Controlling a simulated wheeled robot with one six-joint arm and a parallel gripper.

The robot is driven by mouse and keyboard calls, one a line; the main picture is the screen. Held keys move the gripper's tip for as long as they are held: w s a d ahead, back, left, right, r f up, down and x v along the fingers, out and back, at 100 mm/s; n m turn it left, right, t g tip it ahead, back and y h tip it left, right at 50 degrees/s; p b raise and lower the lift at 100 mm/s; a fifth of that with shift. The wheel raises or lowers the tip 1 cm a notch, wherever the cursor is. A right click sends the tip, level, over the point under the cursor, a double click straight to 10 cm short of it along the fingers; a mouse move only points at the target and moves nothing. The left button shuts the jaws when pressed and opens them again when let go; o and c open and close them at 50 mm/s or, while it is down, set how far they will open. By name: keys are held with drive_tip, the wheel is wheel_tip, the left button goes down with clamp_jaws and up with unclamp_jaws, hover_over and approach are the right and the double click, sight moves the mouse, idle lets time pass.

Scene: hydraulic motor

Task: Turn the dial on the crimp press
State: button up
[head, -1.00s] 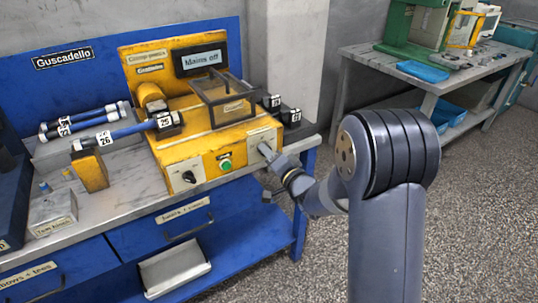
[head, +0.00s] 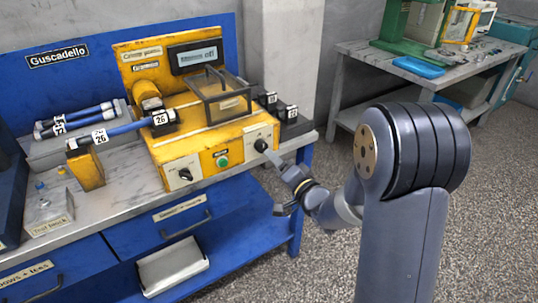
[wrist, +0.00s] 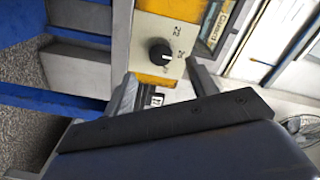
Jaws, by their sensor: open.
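The yellow crimp press (head: 205,135) stands on the workbench. Its black dial (head: 261,145) is on a pale plate at the right of the front panel. In the wrist view the dial (wrist: 160,52) is seen close up, with printed numbers to its right. My gripper (head: 278,183) is open and empty, just right of and below the dial and apart from it. In the wrist view its two fingers (wrist: 160,74) are spread, with the dial beyond and between the tips. A second black knob (head: 185,174) is at the panel's left, with a green button (head: 222,162) between.
A clear-sided guard (head: 222,103) and a display (head: 195,57) with blurred text top the press. Hoses (head: 120,132) lie at left, and black numbered blocks (head: 287,115) sit behind right. The bench drawer (head: 180,222) is below; open floor lies right.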

sight(264, 149)
drive_tip(key=shift+v, duration=2.35)
drive_tip(key=x, duration=1)
drive_tip(key=shift+w+a, duration=0.25)
drive_tip(key=shift+w, duration=0.1)
drive_tip(key=shift+a, duration=0.1)
drive_tip(key=shift+n, duration=0.8)
drive_tip(key=n+b, duration=0.1)
drive_tip(key=n, duration=0.3)
drive_tip(key=shift+f, duration=0.1)
drive_tip(key=n, duration=0.6)
drive_tip(key=shift+d+b, duration=0.2)
drive_tip(key=shift+b, duration=0.15)
drive_tip(key=v, duration=1)
drive_tip(key=shift+s+d, duration=0.2)
